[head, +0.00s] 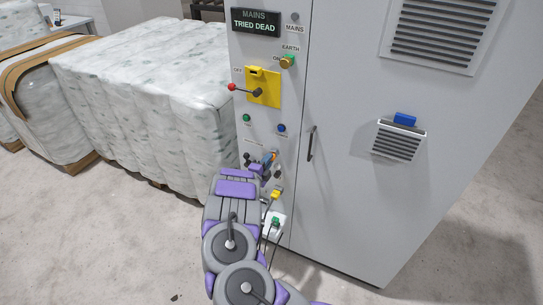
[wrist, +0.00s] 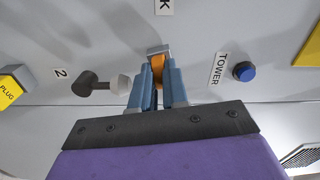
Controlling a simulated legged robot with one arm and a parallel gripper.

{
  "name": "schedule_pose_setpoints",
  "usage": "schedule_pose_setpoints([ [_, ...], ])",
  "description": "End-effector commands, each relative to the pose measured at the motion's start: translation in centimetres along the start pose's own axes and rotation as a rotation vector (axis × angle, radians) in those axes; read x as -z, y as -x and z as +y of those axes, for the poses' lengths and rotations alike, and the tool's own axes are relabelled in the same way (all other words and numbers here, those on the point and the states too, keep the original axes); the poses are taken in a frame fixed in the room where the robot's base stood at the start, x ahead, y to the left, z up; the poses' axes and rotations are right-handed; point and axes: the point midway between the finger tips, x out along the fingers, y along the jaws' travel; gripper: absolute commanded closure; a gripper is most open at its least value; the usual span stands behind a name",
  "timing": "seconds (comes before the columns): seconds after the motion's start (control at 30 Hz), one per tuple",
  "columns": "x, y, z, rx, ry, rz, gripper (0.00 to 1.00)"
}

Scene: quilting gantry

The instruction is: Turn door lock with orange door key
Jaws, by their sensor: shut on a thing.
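My gripper (head: 267,160) is at the lower control panel of the grey cabinet. In the wrist view its two blue fingers (wrist: 158,88) are shut on the orange door key (wrist: 157,66). The key's far end meets a small grey metal lock piece (wrist: 159,50) on the cabinet face; how deep it sits cannot be told. A bit of orange also shows beyond the fingers in the head view (head: 275,155). The lock's turn angle is not clear, and the label above it is cut off. The cabinet door (head: 345,200) appears closed, with a dark handle (head: 310,143).
Beside the lock are a dark knob (wrist: 90,86), a yellow plug (wrist: 14,80) and a blue button (wrist: 244,71) near a TOWER label (wrist: 219,70). A yellow plate (head: 264,88) with a red-tipped lever (head: 233,87) is higher up. Wrapped bales (head: 140,95) stand left.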

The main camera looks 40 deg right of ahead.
Motion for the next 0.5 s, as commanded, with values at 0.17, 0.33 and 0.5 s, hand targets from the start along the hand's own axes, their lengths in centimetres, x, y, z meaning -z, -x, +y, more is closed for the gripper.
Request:
schedule_pose_setpoints([
  [0.17,0.27,-0.19,-0.11,-0.002,0.121,0.005,1.0],
  [0.33,0.28,-0.24,-0.01,-0.002,0.182,0.005,1.0],
  [0.5,0.31,-0.29,0.07,-0.002,0.187,0.006,1.0],
])
